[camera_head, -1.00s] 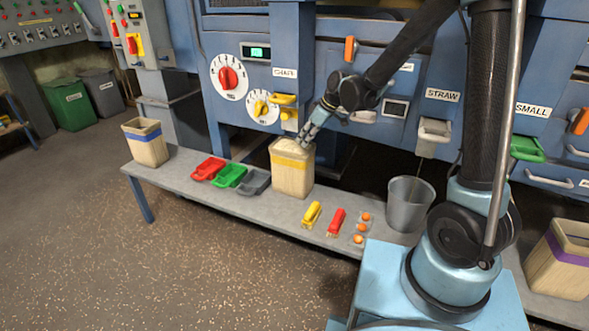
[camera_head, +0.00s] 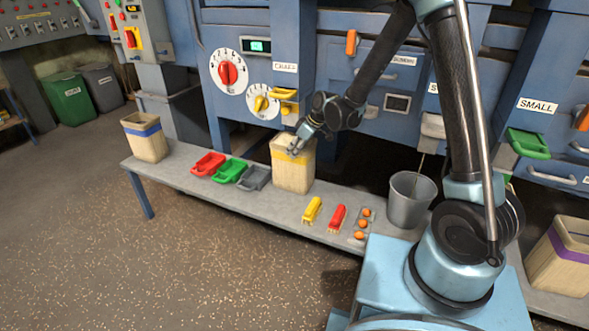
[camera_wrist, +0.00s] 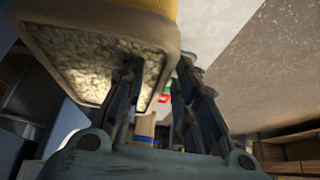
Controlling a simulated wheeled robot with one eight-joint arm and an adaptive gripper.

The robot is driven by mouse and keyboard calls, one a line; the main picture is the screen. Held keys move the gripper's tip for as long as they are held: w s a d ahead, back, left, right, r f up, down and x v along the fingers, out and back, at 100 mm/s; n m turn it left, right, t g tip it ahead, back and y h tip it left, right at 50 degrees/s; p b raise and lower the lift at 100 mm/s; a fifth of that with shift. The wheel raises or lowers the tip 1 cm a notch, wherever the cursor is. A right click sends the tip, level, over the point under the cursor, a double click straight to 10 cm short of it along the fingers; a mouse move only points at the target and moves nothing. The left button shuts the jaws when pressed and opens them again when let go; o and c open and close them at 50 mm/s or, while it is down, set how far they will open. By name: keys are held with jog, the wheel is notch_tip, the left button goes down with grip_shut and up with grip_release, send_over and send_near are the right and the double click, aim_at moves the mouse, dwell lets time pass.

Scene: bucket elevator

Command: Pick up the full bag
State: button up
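The full bag (camera_head: 292,174) is tan with a yellow band and stands upright on the bench under the chaff spout. In the wrist view the bag (camera_wrist: 100,60) shows its open top, filled with pale grainy material. My gripper (camera_head: 293,151) is at the bag's top, on its right part in the head view. In the wrist view my gripper (camera_wrist: 160,75) has its fingers apart. One finger lies over the bag's opening and the other is outside the rim. I cannot tell whether either finger touches the bag.
Red (camera_head: 208,164), green (camera_head: 229,171) and grey (camera_head: 254,178) scoops lie left of the bag on the bench (camera_head: 180,180). Yellow (camera_head: 312,210) and red (camera_head: 337,217) items lie to its right, before a grey bucket (camera_head: 409,202). A blue-banded bag (camera_head: 145,138) stands at the left end.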

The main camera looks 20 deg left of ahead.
aim_at(294, 164)
jog(key=x, duration=0.7)
dwell(0.3)
jog(key=shift+d+f, duration=0.15)
jog(key=shift+d, duration=0.05)
dwell(0.5)
grip_shut()
